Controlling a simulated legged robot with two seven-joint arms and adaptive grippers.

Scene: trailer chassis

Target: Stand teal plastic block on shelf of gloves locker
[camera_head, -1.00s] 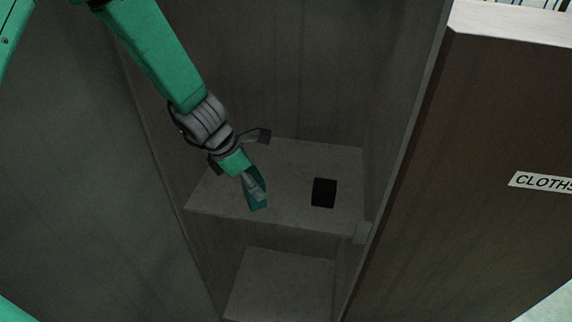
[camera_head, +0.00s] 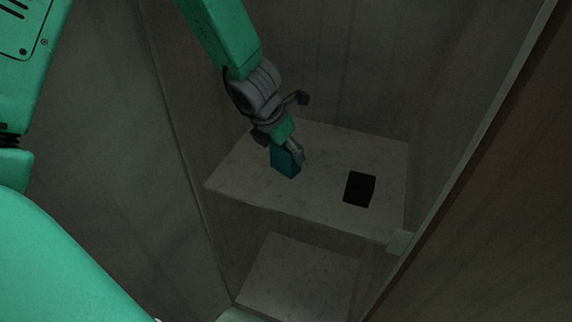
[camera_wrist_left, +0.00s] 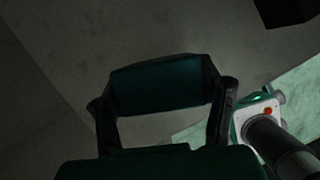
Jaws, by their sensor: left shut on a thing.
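The teal plastic block (camera_head: 284,162) is at the upper shelf (camera_head: 330,178) of the open locker, left of the shelf's middle. My left gripper (camera_head: 292,150) comes from above and is shut on the block. In the left wrist view the block (camera_wrist_left: 158,84) lies between the two dark fingers of my gripper (camera_wrist_left: 162,108). The block's lower end is over the shelf. I cannot tell whether it touches the shelf. My right gripper is not in view.
A black block (camera_head: 359,189) stands on the same shelf to the right, apart from the teal one. A lower shelf (camera_head: 298,280) lies beneath. Locker walls bound both sides, and a brown panel (camera_head: 500,230) is at the right. The shelf between the blocks is bare.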

